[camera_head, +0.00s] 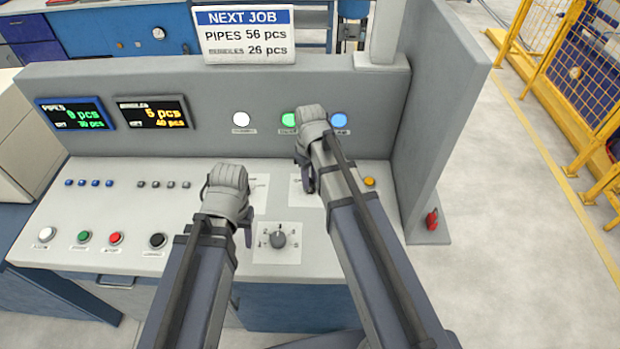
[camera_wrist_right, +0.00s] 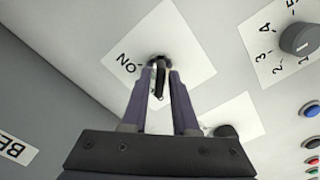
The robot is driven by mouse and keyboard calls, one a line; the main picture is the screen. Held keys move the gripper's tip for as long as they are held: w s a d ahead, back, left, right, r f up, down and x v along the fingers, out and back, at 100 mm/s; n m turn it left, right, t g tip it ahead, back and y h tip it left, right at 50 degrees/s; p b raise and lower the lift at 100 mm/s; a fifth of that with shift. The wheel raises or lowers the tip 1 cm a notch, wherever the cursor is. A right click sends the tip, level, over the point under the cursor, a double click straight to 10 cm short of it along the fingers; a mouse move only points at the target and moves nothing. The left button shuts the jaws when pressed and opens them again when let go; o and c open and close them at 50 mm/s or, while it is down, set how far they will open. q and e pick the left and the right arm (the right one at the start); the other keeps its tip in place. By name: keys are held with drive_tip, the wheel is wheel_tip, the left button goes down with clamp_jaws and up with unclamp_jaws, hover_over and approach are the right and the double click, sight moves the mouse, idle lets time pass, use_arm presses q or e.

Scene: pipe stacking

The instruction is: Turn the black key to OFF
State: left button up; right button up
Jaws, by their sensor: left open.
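The black key (camera_wrist_right: 160,90) sits in a lock on a white plate (camera_wrist_right: 196,57) in the right wrist view. The word ON is printed upside down beside it, to the left. My right gripper (camera_wrist_right: 163,78) has its two fingers on either side of the key; whether they press on it is unclear. In the head view my right gripper (camera_head: 304,182) is low over the same plate and hides the key. My left gripper (camera_head: 240,226) is open and empty above the desk, left of the numbered dial (camera_head: 279,239).
The dial also shows in the right wrist view (camera_wrist_right: 300,38). A black knob (camera_wrist_right: 226,132) is close to my right fingers. A yellow button (camera_head: 370,182) lies right of my right gripper. The upright panel (camera_head: 210,110) with lamps and displays stands behind.

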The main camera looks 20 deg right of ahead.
drive_tip(key=shift+o, duration=1)
wheel_tip(320, 180, up, 8)
drive_tip(key=p, duration=0.8)
use_arm(q)
wheel_tip(320, 180, up, 8)
use_arm(e)
drive_tip(key=shift+f, duration=0.1)
use_arm(q)
drive_tip(key=shift+f, duration=0.1)
